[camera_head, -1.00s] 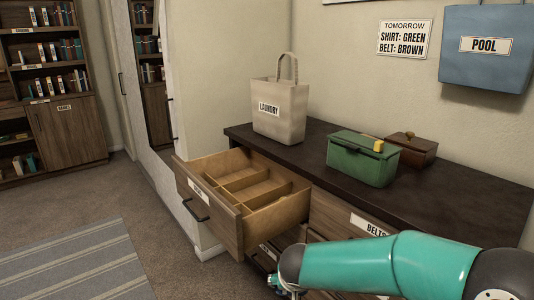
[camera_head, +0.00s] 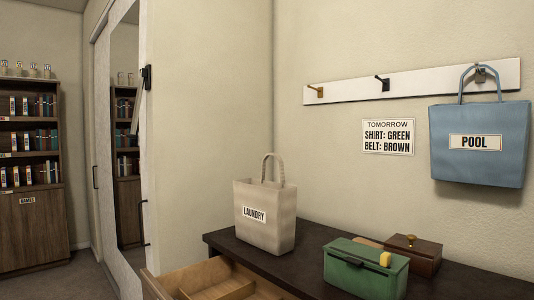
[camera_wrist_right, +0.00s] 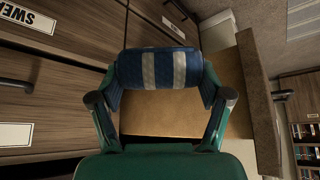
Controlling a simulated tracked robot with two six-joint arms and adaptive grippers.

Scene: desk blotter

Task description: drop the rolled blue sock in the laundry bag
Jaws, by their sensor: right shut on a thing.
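The rolled sock (camera_wrist_right: 160,75) is blue with pale grey stripes. It shows in the right wrist view, held between the two fingers of my right gripper (camera_wrist_right: 162,88), which is shut on it. The laundry bag (camera_head: 266,220) is beige with a LAUNDRY label and one raised handle loop. It stands upright on the dark dresser top in the head view. Its inside is hidden. My right gripper and the sock are outside the head view. My left gripper is in neither view.
An open wooden drawer (camera_head: 215,279) juts out below the bag. A green box (camera_head: 364,270) and a brown lidded box (camera_head: 419,252) stand on the dresser (camera_head: 305,261) to the right of the bag. A blue POOL bag (camera_head: 480,146) hangs from a hook rail (camera_head: 417,80).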

